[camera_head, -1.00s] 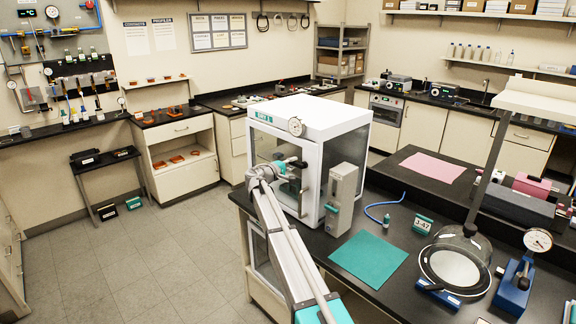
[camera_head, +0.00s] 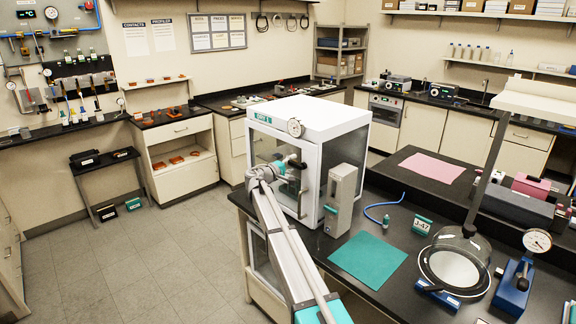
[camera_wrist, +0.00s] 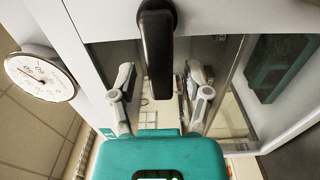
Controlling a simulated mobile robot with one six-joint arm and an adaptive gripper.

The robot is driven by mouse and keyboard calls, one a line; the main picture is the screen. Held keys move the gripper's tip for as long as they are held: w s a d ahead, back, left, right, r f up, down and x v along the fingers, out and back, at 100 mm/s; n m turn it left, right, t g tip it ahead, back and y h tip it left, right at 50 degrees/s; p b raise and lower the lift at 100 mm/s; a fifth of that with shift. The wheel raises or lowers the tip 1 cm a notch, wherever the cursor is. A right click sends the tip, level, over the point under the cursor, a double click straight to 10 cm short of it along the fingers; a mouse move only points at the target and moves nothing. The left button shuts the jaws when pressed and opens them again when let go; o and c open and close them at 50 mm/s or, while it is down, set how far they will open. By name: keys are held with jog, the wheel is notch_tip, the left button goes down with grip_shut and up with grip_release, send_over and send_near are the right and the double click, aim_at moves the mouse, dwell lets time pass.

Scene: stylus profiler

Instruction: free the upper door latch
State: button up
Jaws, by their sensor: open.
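The white cabinet (camera_head: 315,118) with glass panes stands on the dark bench. In the wrist view, a black latch handle (camera_wrist: 156,48) hangs from the cabinet's white frame (camera_wrist: 100,15). My gripper (camera_wrist: 160,82) is open, with one finger on each side of the handle's lower end. Gaps show between the fingers and the handle, and I cannot see contact. In the head view my gripper (camera_head: 287,178) is at the cabinet's front, and my wrist partly covers the latch area.
A round dial gauge (camera_head: 295,127) is on the cabinet's upper front edge; it shows left of my gripper in the wrist view (camera_wrist: 40,76). A grey upright unit (camera_head: 341,199) stands beside the cabinet. A teal mat (camera_head: 368,259) and glass dome (camera_head: 455,260) are on the bench. Floor at left is clear.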

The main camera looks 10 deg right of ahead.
jog(key=shift+s+a, duration=0.1)
jog(key=v, duration=1.1)
jog(key=shift+s+a, duration=0.2)
jog(key=shift+a, duration=0.05)
jog(key=shift+c, duration=0.3)
dwell(0.4)
